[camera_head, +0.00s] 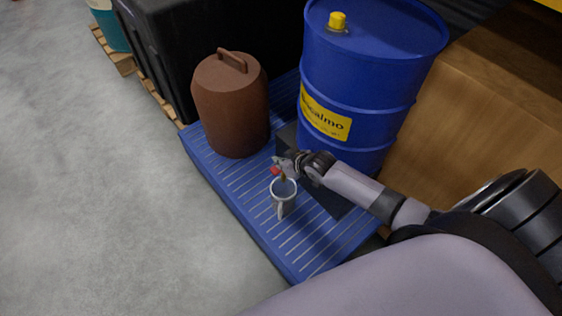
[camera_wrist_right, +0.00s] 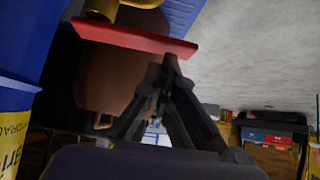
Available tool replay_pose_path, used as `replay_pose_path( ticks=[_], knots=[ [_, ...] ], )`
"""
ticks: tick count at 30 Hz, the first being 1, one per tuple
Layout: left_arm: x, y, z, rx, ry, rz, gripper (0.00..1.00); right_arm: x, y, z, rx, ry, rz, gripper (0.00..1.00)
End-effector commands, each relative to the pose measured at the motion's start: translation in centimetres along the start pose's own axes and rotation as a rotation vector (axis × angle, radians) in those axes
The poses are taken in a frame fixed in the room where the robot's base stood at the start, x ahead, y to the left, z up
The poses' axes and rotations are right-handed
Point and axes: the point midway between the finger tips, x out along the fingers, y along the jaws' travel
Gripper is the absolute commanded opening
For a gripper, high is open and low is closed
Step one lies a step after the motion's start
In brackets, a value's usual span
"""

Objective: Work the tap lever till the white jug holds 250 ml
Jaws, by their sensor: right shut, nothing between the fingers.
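The white jug (camera_head: 284,203) stands upright on the blue slatted platform (camera_head: 295,258), below the tap. I cannot read the level inside it. The red tap lever (camera_head: 275,171) shows just above the jug's rim, and as a red bar in the right wrist view (camera_wrist_right: 135,38), beside the brass tap (camera_wrist_right: 107,9). The blue drum (camera_head: 355,75) with a yellow label stands behind. My right gripper (camera_head: 284,164) is shut and empty, its fingertips (camera_wrist_right: 170,62) close by the lever's edge. I cannot tell whether they touch. My left gripper is not in view.
A brown canister (camera_head: 231,105) with a top handle stands on the platform left of the drum. A black container (camera_head: 205,30) is behind it and a wooden crate (camera_head: 480,105) is at the right. The grey floor (camera_head: 90,180) at the left is clear.

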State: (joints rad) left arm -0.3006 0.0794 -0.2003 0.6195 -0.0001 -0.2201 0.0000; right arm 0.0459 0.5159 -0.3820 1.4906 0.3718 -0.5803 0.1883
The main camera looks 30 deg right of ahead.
Motion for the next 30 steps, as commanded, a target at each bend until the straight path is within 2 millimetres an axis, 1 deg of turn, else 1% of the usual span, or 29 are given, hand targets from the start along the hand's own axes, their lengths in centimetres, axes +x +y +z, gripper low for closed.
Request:
replay_pose_path(
  ticks=[5, 8, 12, 30],
  knots=[
    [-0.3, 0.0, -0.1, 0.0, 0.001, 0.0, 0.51, 0.3, -0.3, 0.3, 0.002, -0.003, 0.0, 0.0],
    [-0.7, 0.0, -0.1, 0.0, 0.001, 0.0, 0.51, 1.2, -0.8, 1.2, 0.003, -0.004, -0.001, 0.0],
    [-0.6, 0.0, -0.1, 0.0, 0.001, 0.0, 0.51, 2.1, -1.1, 2.1, 0.001, -0.002, -0.001, 0.0],
    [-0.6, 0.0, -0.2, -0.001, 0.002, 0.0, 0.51, 2.2, -1.0, 2.5, 0.0, -0.007, 0.0, 0.0]
  ],
)
